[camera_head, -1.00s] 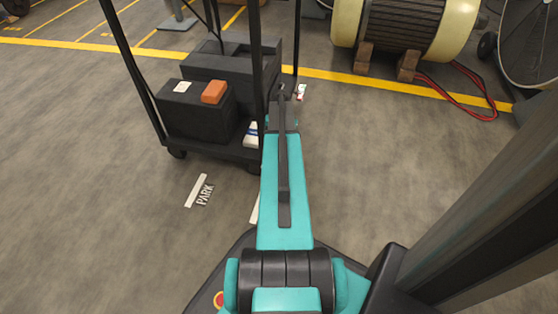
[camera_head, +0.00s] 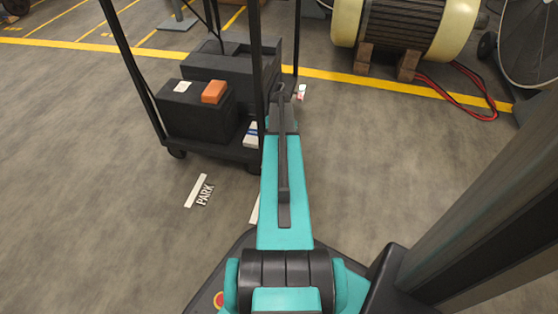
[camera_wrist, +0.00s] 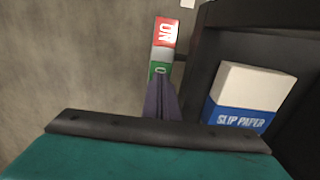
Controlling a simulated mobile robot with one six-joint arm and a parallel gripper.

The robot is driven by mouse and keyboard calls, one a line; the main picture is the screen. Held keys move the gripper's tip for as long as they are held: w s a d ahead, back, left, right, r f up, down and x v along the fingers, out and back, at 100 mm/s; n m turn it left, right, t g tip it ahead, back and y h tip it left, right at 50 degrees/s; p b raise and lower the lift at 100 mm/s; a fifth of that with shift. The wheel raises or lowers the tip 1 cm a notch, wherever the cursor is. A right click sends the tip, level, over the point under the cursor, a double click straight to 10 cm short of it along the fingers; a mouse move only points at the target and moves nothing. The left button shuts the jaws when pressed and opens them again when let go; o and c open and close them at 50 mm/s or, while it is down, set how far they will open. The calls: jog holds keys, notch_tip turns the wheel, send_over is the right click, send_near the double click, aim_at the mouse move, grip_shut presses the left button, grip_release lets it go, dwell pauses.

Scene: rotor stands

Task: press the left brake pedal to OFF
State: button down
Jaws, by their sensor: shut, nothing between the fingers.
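In the wrist view a pedal (camera_wrist: 164,39) with a red end lettered in white, a pale middle and a green end stands out beside the dark cart. The red lettering looks like ON; only an O shows on the green. My gripper (camera_wrist: 160,88) is shut and empty, its tips over or at the green end, hiding part of it. I cannot tell whether they touch. A small red and white piece (camera_head: 301,91) shows at the cart's right side in the head view; I cannot tell whether it is the same pedal. My arm hides the gripper there.
The black cart (camera_head: 214,146) carries dark boxes, an orange block (camera_head: 214,92) and a white and blue slip paper pack (camera_wrist: 254,90), close right of my gripper in the wrist view. A cream motor (camera_head: 405,30) stands behind.

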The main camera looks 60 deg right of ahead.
jog(key=shift+f, duration=0.65)
dwell(0.6)
jog(key=shift+r, duration=0.1)
jog(key=shift+r+p, duration=2.95)
jog(key=shift+r, duration=0.5)
